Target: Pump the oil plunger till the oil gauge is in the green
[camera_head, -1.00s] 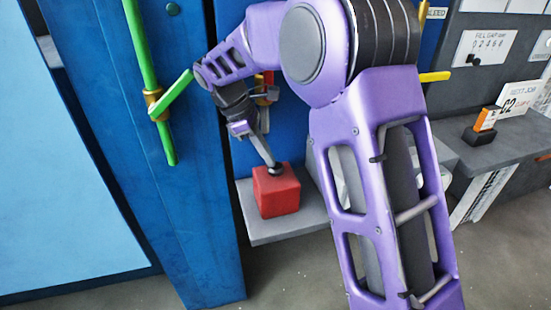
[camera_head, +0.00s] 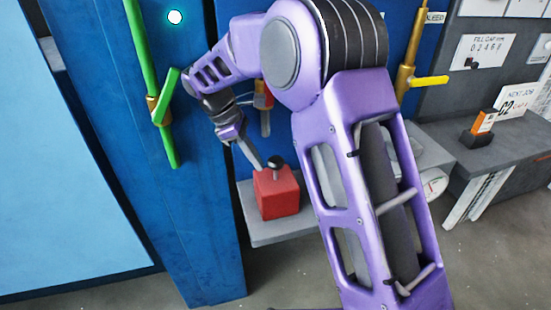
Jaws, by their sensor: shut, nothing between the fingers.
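The oil pump is a red block (camera_head: 277,193) on a grey ledge, seen in the head view. Its plunger is a short stem with a black knob (camera_head: 275,162) standing up from the top. My gripper (camera_head: 257,164) is shut and empty, with its tip just left of the knob; whether it touches the knob I cannot tell. A round white dial (camera_head: 434,184), probably the oil gauge, shows at the right, partly hidden behind my purple arm. Its needle cannot be read clearly at this size.
A green pole with a green lever (camera_head: 170,88) is on the blue press frame at the left. A yellow-handled valve (camera_head: 428,81) is at the right. A grey bench (camera_head: 500,155) holds an orange device. My arm fills the middle.

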